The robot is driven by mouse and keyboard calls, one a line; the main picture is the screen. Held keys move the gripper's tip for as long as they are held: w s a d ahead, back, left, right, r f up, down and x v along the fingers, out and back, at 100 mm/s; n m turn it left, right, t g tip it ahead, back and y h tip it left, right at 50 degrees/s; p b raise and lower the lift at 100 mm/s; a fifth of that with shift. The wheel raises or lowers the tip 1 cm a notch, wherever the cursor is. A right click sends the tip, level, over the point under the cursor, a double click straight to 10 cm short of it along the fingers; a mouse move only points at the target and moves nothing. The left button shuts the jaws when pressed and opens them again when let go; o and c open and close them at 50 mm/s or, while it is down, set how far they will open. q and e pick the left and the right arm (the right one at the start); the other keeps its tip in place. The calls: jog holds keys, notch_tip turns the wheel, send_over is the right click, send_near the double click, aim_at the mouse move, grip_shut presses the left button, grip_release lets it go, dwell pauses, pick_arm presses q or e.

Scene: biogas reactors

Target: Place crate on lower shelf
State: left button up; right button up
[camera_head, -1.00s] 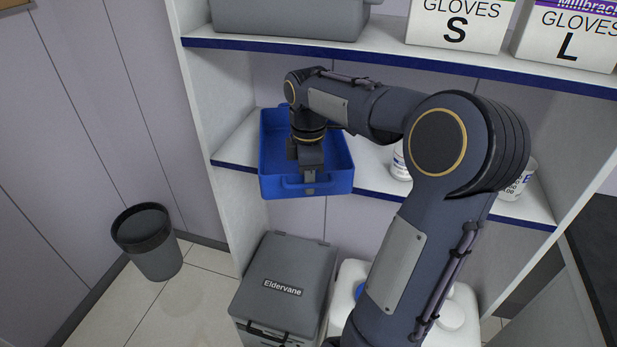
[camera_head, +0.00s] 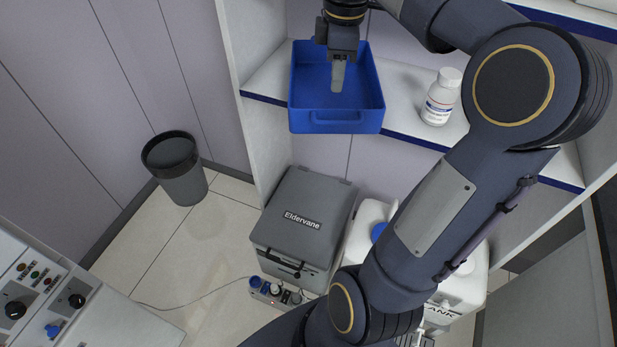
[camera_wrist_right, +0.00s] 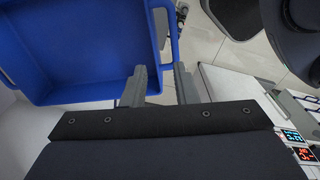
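The blue crate (camera_head: 306,100) is upright and empty on the lower shelf (camera_head: 398,90), near its left end. Its front wall with the handle shows in front of the shelf's blue front edge. My right gripper (camera_head: 338,78) points down over the crate, seen against its inside. My left gripper is not in view.
A white bottle (camera_head: 440,98) stands on the shelf right of the crate. A grey Eldervane box (camera_head: 305,215) and a white tank (camera_head: 365,225) stand on the floor below. A dark bin (camera_head: 178,170) stands at left. My right arm hides part of the shelf.

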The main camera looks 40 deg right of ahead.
jog(key=s+a+f+m+t+y, duration=0.2)
jog(key=s+a+f+m, duration=0.3)
jog(key=a, duration=0.5)
jog(key=s+a+f+m+t+y, duration=0.1)
jog(key=s+a+f+m+t, duration=0.2)
jog(key=s+a+f+m, duration=0.3)
jog(key=s+a+f, duration=0.2)
jog(key=a, duration=0.1)
jog(key=shift+s+a+y, duration=0.2)
jog(key=shift+a+y, duration=0.15)
jog(key=shift+y, duration=0.05)
